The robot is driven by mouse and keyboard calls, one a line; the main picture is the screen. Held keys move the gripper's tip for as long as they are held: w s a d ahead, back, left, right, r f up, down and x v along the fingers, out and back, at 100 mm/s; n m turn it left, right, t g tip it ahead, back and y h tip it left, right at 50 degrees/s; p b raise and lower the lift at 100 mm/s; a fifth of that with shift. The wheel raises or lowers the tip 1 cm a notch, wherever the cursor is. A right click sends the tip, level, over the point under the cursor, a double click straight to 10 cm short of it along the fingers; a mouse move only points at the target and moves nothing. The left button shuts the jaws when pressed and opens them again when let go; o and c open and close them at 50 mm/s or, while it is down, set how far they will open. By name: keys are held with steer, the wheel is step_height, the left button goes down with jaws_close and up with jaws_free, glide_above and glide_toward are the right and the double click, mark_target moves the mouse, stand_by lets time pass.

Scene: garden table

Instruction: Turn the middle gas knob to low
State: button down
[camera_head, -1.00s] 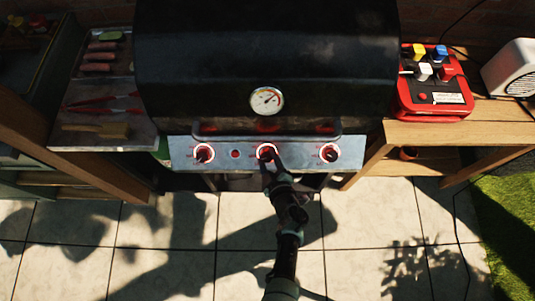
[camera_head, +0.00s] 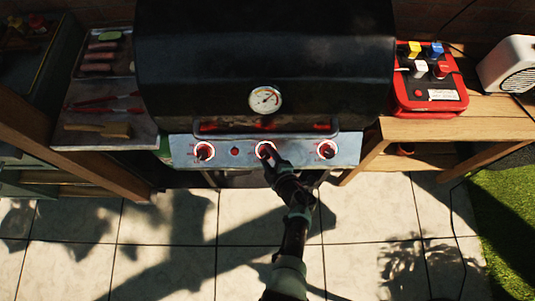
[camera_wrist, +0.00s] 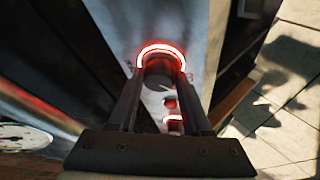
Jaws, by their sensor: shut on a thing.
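The gas grill's control panel (camera_head: 290,152) carries a row of three knobs with glowing red rings. The middle knob (camera_head: 265,150) is partly covered by my gripper (camera_head: 268,157) in the head view. In the wrist view the middle knob (camera_wrist: 158,72) sits between the two fingers of my gripper (camera_wrist: 160,88), which are shut on it. Its ring glows bright red to white. The left knob (camera_head: 204,151) and right knob (camera_head: 327,150) stand free. The middle knob's pointer and marks are too hidden to read.
The grill's black lid (camera_head: 265,55) with a round thermometer (camera_head: 265,99) is closed above the panel. A tray (camera_head: 140,140) with sausages and tools is at left. A red box (camera_head: 430,105) with colored knobs sits on the wooden side table (camera_head: 450,133). The tiled floor in front is clear.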

steer(key=shift+c, duration=1.7)
jaws_free()
steer(key=p+v, duration=0.5)
steer(key=v, duration=0.8)
